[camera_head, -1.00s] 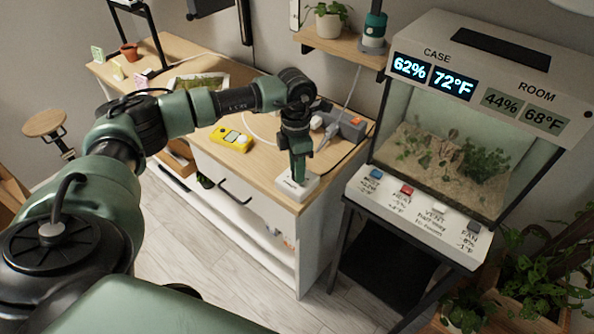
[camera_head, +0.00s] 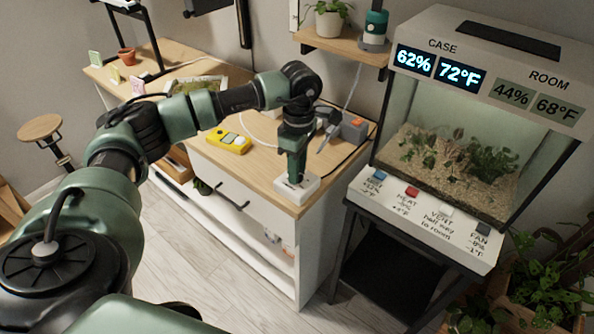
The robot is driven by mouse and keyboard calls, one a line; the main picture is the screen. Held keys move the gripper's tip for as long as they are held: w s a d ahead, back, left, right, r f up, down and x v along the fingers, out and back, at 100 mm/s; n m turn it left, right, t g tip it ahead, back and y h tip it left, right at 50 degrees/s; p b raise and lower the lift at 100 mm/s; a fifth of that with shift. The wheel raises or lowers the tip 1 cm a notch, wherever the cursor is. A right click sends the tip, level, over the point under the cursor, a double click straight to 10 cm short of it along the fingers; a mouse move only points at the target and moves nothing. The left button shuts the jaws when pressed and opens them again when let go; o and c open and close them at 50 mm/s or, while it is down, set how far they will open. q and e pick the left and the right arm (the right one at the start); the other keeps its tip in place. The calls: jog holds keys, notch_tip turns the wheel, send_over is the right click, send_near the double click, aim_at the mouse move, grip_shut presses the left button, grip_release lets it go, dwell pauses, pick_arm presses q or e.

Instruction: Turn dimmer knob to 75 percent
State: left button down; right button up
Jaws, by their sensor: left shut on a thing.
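The dimmer (camera_head: 309,187) is a small white box on the front right corner of the wooden bench top. My left gripper (camera_head: 294,180) points straight down over it and is shut at its top. The knob is hidden between the fingers, so its setting cannot be read. My right gripper is not in view.
A yellow meter (camera_head: 228,140) lies on the bench (camera_head: 262,171) left of the gripper. A grey box with an orange switch (camera_head: 354,128) and cables sits behind. The glass case (camera_head: 455,150) with its button panel (camera_head: 425,217) stands close on the right.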

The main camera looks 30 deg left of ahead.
pick_arm(q)
jog(key=shift+r, duration=0.1)
dwell(0.3)
jog(key=c, duration=1.1)
grip_release()
jog(key=r, duration=0.4)
jog(key=r+b, duration=0.1)
jog(key=r, duration=0.2)
jog(key=shift+w+r, duration=0.2)
jog(key=shift+r, duration=0.2)
